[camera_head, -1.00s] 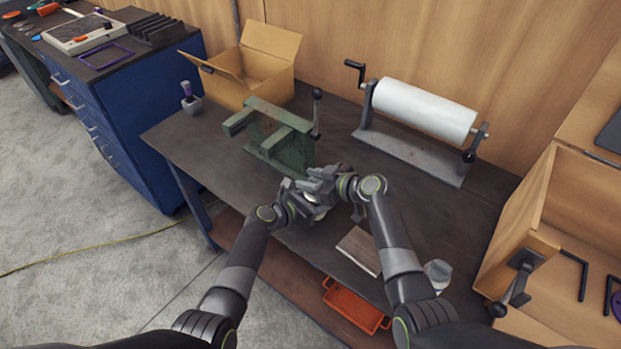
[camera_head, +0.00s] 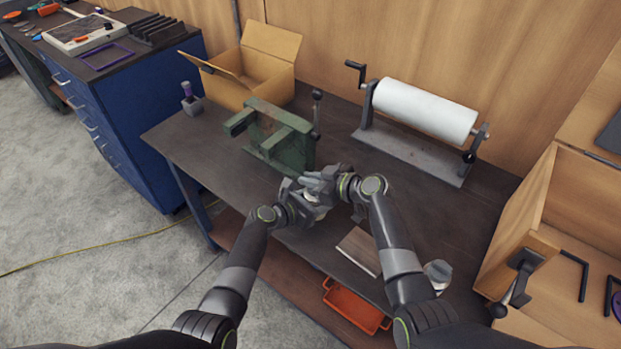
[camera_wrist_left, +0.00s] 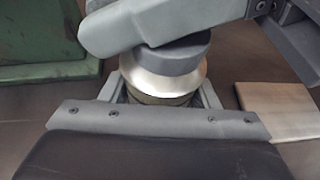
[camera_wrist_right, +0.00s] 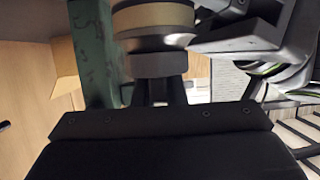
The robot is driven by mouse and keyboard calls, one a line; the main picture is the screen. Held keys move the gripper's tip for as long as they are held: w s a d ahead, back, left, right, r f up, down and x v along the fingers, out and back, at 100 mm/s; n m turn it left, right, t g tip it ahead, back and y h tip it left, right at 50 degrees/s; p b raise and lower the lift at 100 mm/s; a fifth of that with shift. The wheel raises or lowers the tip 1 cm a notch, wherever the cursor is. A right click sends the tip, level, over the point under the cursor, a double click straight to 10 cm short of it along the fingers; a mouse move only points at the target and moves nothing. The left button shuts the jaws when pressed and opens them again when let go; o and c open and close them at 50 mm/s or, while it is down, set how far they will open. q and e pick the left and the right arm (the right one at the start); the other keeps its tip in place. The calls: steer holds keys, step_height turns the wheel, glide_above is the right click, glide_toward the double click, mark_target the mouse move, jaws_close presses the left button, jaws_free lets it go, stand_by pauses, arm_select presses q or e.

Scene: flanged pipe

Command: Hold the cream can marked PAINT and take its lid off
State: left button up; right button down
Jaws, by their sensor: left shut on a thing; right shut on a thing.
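The cream can (camera_wrist_right: 152,16) stands between my two grippers over the front of the workbench. Its grey lid (camera_wrist_left: 178,62) sits at the top of the shiny shoulder in the left wrist view, with no clear gap between them. The lid also shows dark in the right wrist view (camera_wrist_right: 158,65). My left gripper (camera_head: 303,207) is shut around the can body. My right gripper (camera_head: 322,184) is above it, shut on the lid. In the head view the grippers hide most of the can and lid. The PAINT marking cannot be read.
A green vise (camera_head: 280,138) stands just behind the grippers. A flat block (camera_head: 358,248) and a small pale container (camera_head: 437,272) are at the right front. A roll stand (camera_head: 412,150) and cardboard box (camera_head: 245,75) are at the back. Bare bench lies to the left.

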stand_by(0.4)
steer(key=shift+r, duration=1.1)
steer(key=shift+r, duration=2)
arm_select(q)
steer(key=o, duration=1.5)
steer(key=shift+c, duration=0.2)
steer(key=shift+a, duration=0.1)
steer(key=shift+s+a+r, duration=0.25)
steer(key=shift+s+a, duration=0.1)
arm_select(e)
steer(key=shift+r, duration=0.2)
arm_select(q)
steer(key=p+v, duration=0.1)
steer(key=v, duration=0.9)
steer(key=shift+s+a+r, duration=0.1)
steer(key=shift+s+a, duration=0.1)
steer(key=shift+a, duration=0.05)
arm_select(e)
steer(key=shift+r, duration=0.5)
